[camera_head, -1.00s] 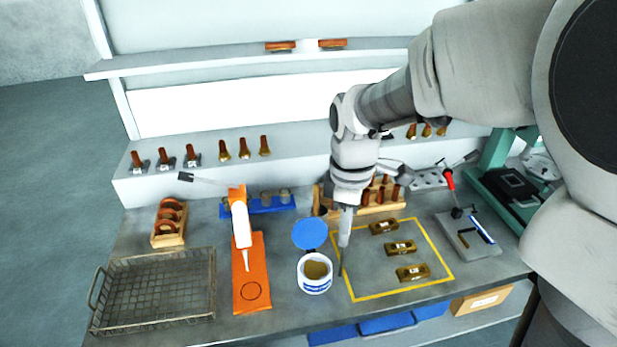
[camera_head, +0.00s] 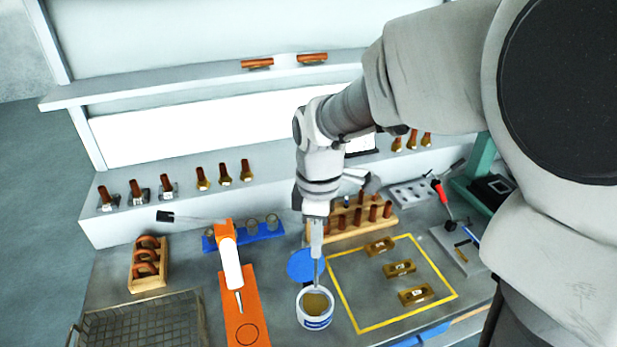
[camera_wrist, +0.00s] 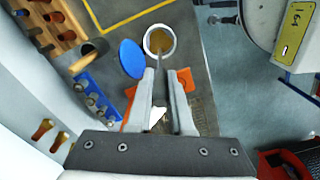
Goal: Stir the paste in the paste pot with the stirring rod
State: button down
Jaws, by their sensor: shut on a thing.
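The paste pot (camera_head: 316,311) is a white tub of brown paste near the front edge of the bench. The blue lid (camera_head: 301,265) lies just behind it and also shows in the wrist view (camera_wrist: 132,59). My gripper (camera_head: 317,246) is above the pot, shut on the stirring rod (camera_head: 316,274), a thin grey rod pointing down. In the wrist view the rod (camera_wrist: 160,62) reaches over the pot (camera_wrist: 160,41) from between the fingers (camera_wrist: 161,85). Its lower end is over or in the paste; I cannot tell how deep.
An orange board with an orange-and-white tool (camera_head: 241,303) stands left of the pot. A wire basket (camera_head: 140,325) is at the front left. Right of the pot, a yellow outline (camera_head: 390,325) encloses several brass blocks. A wooden rack (camera_head: 355,230) stands behind.

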jog(key=shift+f+b, duration=2.5)
jog(key=shift+f, duration=0.85)
jog(key=shift+a, duration=0.1)
